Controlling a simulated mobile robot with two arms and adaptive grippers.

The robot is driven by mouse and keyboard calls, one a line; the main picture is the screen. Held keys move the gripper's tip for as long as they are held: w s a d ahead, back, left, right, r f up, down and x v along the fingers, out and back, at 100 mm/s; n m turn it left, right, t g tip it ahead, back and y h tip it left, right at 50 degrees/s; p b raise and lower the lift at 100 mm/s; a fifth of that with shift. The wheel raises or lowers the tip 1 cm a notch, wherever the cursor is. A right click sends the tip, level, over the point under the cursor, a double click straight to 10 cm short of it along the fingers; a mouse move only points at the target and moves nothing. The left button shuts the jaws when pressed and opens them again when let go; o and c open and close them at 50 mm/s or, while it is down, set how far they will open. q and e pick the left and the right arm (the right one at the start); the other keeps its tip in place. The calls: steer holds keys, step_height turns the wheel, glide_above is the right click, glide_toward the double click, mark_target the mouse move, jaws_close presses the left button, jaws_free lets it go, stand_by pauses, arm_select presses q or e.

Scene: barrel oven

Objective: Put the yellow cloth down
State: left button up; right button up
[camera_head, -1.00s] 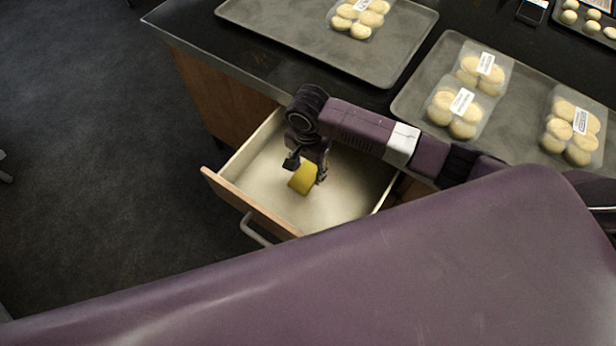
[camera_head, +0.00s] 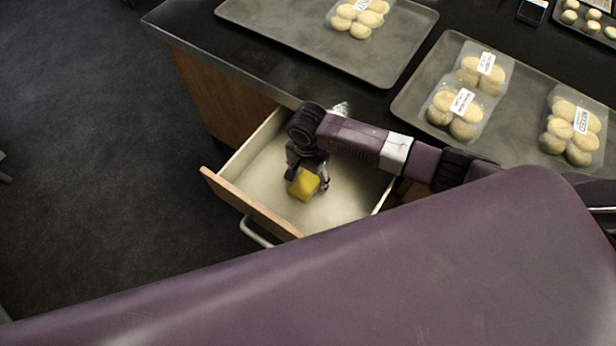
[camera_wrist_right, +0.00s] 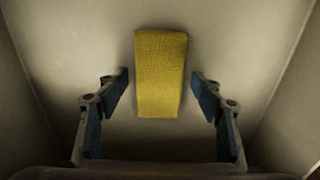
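The yellow cloth (camera_head: 303,186) is a small folded block inside the open drawer (camera_head: 334,207). My right gripper (camera_head: 307,180) reaches down into the drawer over the cloth. In the right wrist view, the cloth (camera_wrist_right: 161,72) shows between the spread fingers of my right gripper (camera_wrist_right: 159,80), with a clear gap on both sides. The right gripper is open and touches nothing that I can see. Whether the cloth rests flat on the drawer floor is hard to tell. My left gripper is not in view.
The drawer's wooden front (camera_head: 250,203) and side walls stand close around my gripper. Above it is a dark worktop (camera_head: 205,38) with a left tray (camera_head: 285,38) and a right tray (camera_head: 520,95) holding packs of buns. Open floor lies to the left.

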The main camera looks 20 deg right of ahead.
mark_target(308, 180)
steer(key=shift+r, duration=0.1)
step_height(308, 180, up, 12)
steer(key=shift+p, duration=0.35)
steer(key=shift+r, duration=0.15)
stand_by(0.5)
